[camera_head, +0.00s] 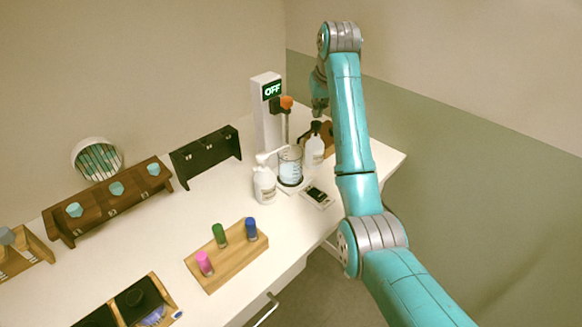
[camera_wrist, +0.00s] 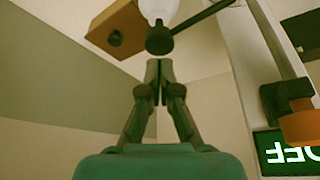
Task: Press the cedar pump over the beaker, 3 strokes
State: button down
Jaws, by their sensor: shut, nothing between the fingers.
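A white pump bottle (camera_head: 314,152) with a dark pump head (camera_head: 315,126) stands right of the glass beaker (camera_head: 290,168). In the wrist view its dark pump head (camera_wrist: 159,41) sits just beyond my fingertips, with a dark spout reaching right. A second white bottle (camera_head: 264,188) with a white pump stands left of the beaker. I cannot read either label, so I cannot tell which is cedar. The beaker holds pale liquid. My gripper (camera_head: 319,111) is shut and empty, pointing down above the dark pump head; it also shows in the wrist view (camera_wrist: 158,66). Contact is not clear.
A white stirrer stand (camera_head: 265,118) showing OFF, with an orange knob (camera_head: 286,102), rises behind the beaker. A small flat device (camera_head: 316,195) lies in front. A wooden block (camera_wrist: 117,28) is by the dark-headed bottle. A wooden vial rack (camera_head: 228,265) stands nearer the front.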

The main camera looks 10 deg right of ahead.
aim_at(316, 122)
jog(key=shift+f, duration=0.25)
jog(key=shift+f, duration=1.4)
jog(key=shift+r, duration=1.55)
jog(key=shift+f, duration=0.25)
jog(key=shift+f, duration=1.3)
jog(key=shift+r, duration=1.55)
jog(key=shift+f, duration=0.35)
